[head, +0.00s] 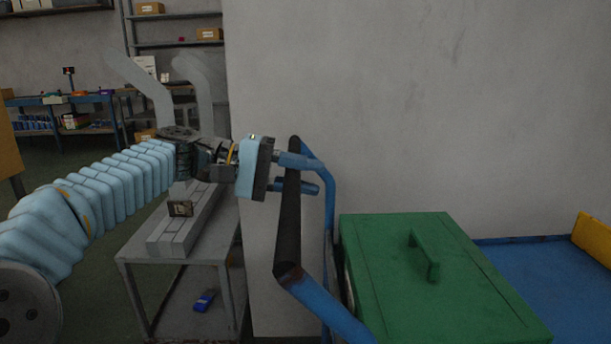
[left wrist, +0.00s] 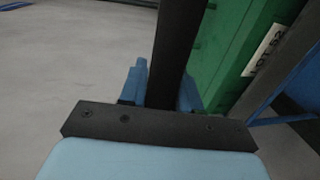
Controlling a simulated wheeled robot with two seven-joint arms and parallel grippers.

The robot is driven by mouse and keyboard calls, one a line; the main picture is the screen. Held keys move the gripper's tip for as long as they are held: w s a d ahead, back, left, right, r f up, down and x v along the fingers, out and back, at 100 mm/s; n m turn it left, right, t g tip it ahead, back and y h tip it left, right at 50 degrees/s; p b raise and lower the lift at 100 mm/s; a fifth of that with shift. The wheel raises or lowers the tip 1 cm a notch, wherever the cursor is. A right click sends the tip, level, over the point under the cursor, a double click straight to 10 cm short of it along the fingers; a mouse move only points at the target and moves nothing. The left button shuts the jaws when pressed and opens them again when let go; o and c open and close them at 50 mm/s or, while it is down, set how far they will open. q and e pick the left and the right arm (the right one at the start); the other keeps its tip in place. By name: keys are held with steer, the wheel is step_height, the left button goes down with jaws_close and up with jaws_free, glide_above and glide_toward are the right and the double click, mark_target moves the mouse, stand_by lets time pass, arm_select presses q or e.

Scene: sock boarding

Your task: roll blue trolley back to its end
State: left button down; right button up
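The blue trolley's frame (head: 331,205) rises at centre right in the head view, with a dark grip bar (head: 287,235) along its handle. A blue trolley deck (head: 545,272) shows at right. In the left wrist view the dark bar (left wrist: 175,45) runs between the two fingers (left wrist: 162,88), with no clear gap on either side. The fingertips are partly hidden by the bar. My right gripper is out of view.
A green lidded box (head: 390,265) stands by the handle, before a grey wall (head: 420,100). A grey table (head: 130,257) with grey blocks stands left of the trolley. Shelves and a blue workbench (head: 62,100) are at the back left. Pale floor (left wrist: 70,70) lies open beside the trolley.

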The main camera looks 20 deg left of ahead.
arm_select(q)
steer(key=c, duration=1.1)
jaws_free()
steer(key=shift+s+a, duration=0.2)
steer(key=shift+a, duration=0.4)
steer(key=shift+o, duration=1.1)
steer(key=shift+s+a, duration=0.1)
steer(key=p+v, duration=0.1)
steer(key=v, duration=1.2)
steer(key=shift+s, duration=0.25)
steer(key=shift+a+r, duration=0.1)
steer(key=shift+a, duration=0.05)
